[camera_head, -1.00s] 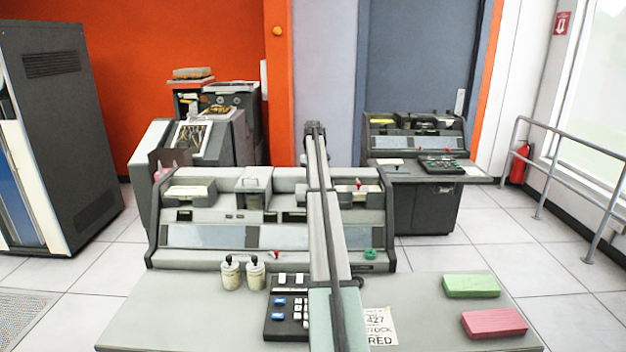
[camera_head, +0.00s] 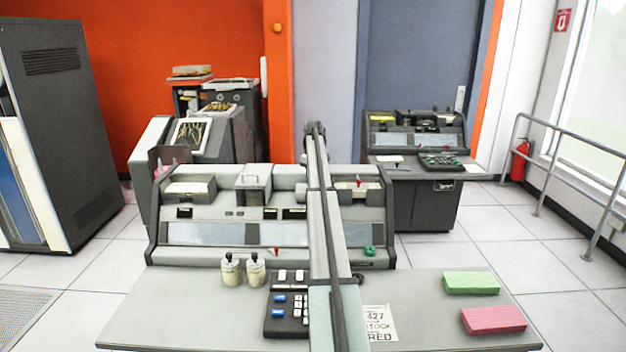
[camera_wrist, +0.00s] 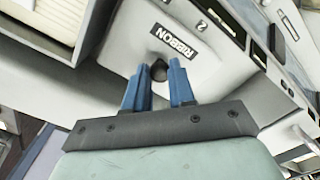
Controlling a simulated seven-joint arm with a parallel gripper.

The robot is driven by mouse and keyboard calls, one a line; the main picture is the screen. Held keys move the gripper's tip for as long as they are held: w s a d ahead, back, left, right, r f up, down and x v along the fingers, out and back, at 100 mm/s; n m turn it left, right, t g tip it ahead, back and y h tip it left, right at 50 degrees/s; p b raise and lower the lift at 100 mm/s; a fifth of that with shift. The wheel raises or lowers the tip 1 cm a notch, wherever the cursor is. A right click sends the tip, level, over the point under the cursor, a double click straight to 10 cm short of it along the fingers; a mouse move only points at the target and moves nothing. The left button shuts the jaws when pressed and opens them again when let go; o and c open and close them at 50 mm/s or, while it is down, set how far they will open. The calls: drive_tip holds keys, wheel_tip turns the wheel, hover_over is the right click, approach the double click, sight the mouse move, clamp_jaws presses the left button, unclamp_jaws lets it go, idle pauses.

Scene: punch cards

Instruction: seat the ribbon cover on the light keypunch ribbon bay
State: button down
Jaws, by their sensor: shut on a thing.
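The light keypunch (camera_head: 200,205) stands in the middle of the head view, behind its grey desk. My arm crosses in front of it and hides part of its top right of centre; my gripper cannot be made out there. In the wrist view my gripper (camera_wrist: 159,72) has its two blue fingers closed on a small dark knob. The knob is on the pale ribbon cover (camera_wrist: 205,68), beside a dark label reading RIBBON. The cover lies close over the keypunch top. Its underside and the ribbon bay are hidden, so I cannot tell whether it is seated.
Two bottles (camera_head: 243,270), a dark keypad (camera_head: 287,312), a paper note (camera_head: 380,322), a green block (camera_head: 471,283) and a pink block (camera_head: 493,320) are on the desk. A dark keypunch (camera_head: 415,150) stands behind right. A card hopper (camera_wrist: 50,25) is beside the cover.

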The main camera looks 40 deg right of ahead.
drive_tip(key=shift+f, duration=0.8)
idle(1.1)
drive_tip(key=c, duration=0.9)
unclamp_jaws()
drive_tip(key=shift+o, duration=0.5)
drive_tip(key=o, duration=0.3)
drive_tip(key=shift+r, duration=0.15)
drive_tip(key=shift+r, duration=4.35)
